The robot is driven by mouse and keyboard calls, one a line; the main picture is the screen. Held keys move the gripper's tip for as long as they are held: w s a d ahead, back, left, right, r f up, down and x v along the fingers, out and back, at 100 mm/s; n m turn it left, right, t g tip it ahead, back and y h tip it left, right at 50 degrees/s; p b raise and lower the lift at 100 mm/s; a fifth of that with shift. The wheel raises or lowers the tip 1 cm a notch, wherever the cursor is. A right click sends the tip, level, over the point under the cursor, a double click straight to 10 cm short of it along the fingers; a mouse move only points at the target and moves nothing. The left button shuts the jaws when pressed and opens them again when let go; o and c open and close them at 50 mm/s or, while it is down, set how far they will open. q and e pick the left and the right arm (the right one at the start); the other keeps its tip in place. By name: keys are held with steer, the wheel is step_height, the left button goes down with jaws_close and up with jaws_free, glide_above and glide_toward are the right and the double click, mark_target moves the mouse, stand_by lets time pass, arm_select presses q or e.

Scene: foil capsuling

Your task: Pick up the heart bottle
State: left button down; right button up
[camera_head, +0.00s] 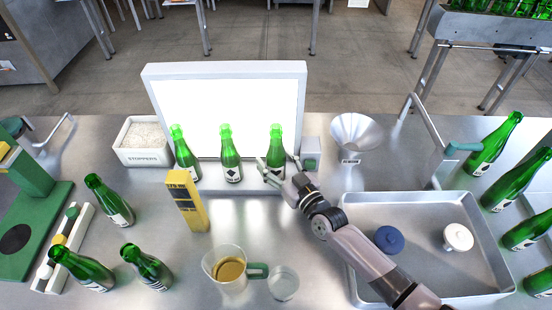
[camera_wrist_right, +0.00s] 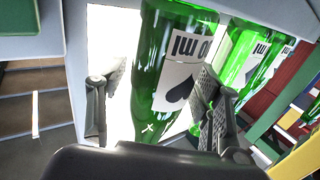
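The heart bottle (camera_head: 277,138) is green glass and stands upright at the right end of a row of three before the lit panel. In the wrist view it (camera_wrist_right: 150,75) fills the middle, upside down, its label bearing a dark heart-like symbol. My right gripper (camera_head: 272,172) is open at this bottle's lower part. In the wrist view its fingers (camera_wrist_right: 155,110) lie on either side of the bottle; the left finger is clear of the glass, the right one is close to it, contact unclear. In the head view the gripper partly hides the label. My left gripper is not in view.
Two similar bottles stand to the left, the middle one (camera_head: 230,158) with a diamond label. A funnel (camera_head: 357,134) and metal tray (camera_head: 425,200) lie right. A yellow block (camera_head: 187,200), jug (camera_head: 226,270) and more bottles (camera_head: 110,202) stand in front and left.

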steer(key=c, duration=1.3)
steer(key=shift+r, duration=0.1)
jaws_close()
steer(key=shift+r, duration=0.15)
